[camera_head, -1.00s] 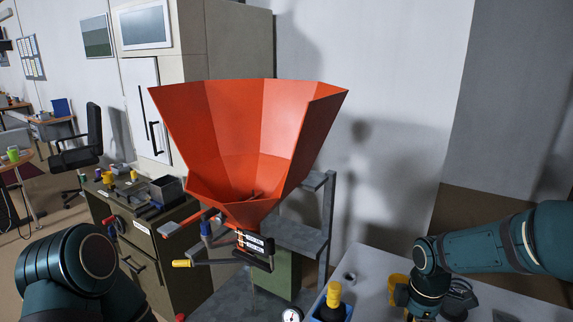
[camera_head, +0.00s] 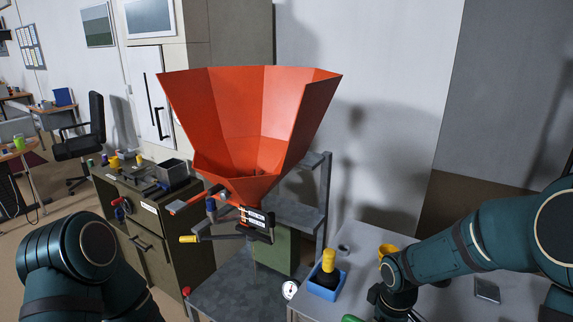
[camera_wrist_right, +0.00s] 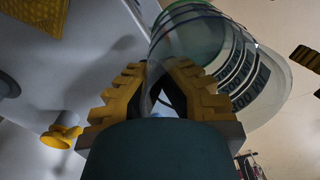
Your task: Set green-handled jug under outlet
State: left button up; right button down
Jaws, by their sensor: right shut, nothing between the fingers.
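A clear jug with dark markings and a greenish tint (camera_wrist_right: 222,55) stands close by the fingertips of my right gripper (camera_wrist_right: 165,75) in the right wrist view. The gripper's yellow fingers are together with nothing held; I cannot tell whether they touch the jug. In the head view a small green piece (camera_head: 352,318) shows at the bottom edge, possibly the handle. The orange hopper (camera_head: 245,110) stands at centre, with labelled valve parts (camera_head: 255,218) at its lower end; the outlet opening itself is not clearly visible. My left arm is at lower left, its gripper out of view.
A blue bin (camera_head: 327,283) with a yellow-capped item stands on the grey table (camera_head: 358,262). A yellow container (camera_head: 387,250) is by my right arm. A round gauge (camera_head: 290,289) is near the table's left edge. A dark cabinet (camera_head: 150,225) stands left of the hopper.

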jog(key=a+f+m, duration=0.1)
jog(key=m, duration=0.1)
jog(key=s+a+f+m, duration=0.1)
jog(key=a+f+m, duration=0.1)
jog(key=m, duration=0.1)
jog(key=shift+s+a+f+m, duration=0.1)
jog(key=shift+s+f+m, duration=0.1)
jog(key=shift+m, duration=0.1)
jog(key=shift+s+a+f+m, duration=0.3)
jog(key=shift+a+f+m, duration=0.2)
jog(key=shift+m, duration=0.5)
jog(key=shift+d, duration=0.15)
